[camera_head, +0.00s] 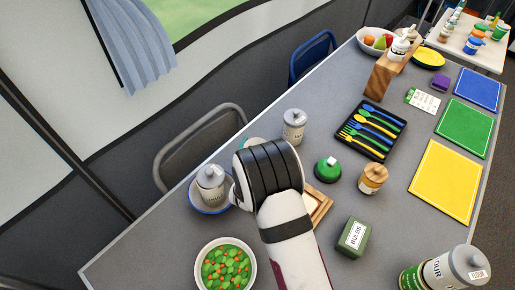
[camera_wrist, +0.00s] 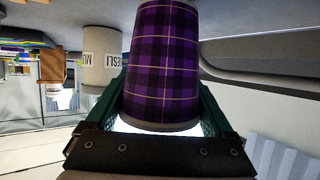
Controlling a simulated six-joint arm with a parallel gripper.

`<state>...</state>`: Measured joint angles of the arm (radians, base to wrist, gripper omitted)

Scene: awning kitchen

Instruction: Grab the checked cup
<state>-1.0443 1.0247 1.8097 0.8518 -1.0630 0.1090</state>
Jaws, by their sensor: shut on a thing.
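The checked cup (camera_wrist: 160,60) is purple plaid with thin yellow lines and fills the middle of the wrist view. My gripper (camera_wrist: 163,98) has one green finger on each side of it and is shut on it. The cup looks upside down in this view, whose whole picture appears inverted. In the head view, my white and black arm hides the cup and most of the gripper. I cannot tell there whether the cup is clear of the table.
A muesli canister (camera_wrist: 101,58) stands near the cup; a lidded canister (camera_head: 293,125) is just beyond my arm. Another canister (camera_head: 210,182) on a plate and a vegetable bowl (camera_head: 225,268) are at left.

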